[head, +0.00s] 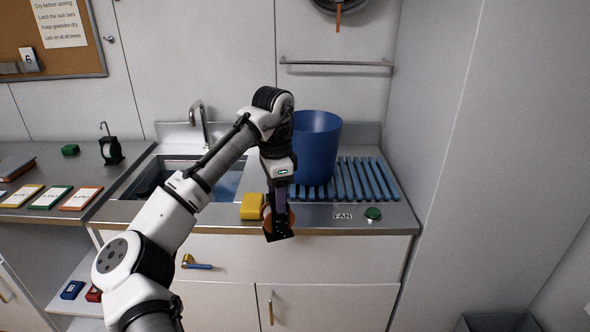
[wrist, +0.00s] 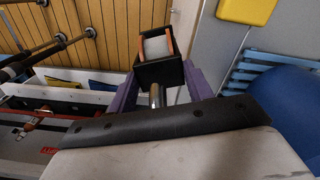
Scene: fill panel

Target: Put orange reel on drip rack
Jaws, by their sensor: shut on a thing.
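My gripper (head: 279,205) is shut on the orange reel (head: 291,219), in front of the counter's front edge, left of the drip rack. The wrist view shows the reel's orange rims (wrist: 171,45) around a white core, in a black holder between the purple fingers of my gripper (wrist: 160,80). My gripper hides part of the reel in the head view. The drip rack (head: 362,180) is a blue slatted rack right of the sink. It also shows in the wrist view (wrist: 248,78). A large blue pot (head: 317,150) stands on its left part; the right slats are bare.
A yellow block (head: 252,206) lies on the counter edge just left of my gripper. A green button (head: 373,214) beside a FAN label sits in front of the rack. The sink (head: 150,180) and tap (head: 201,122) are left. A wall rail (head: 335,66) hangs above the rack.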

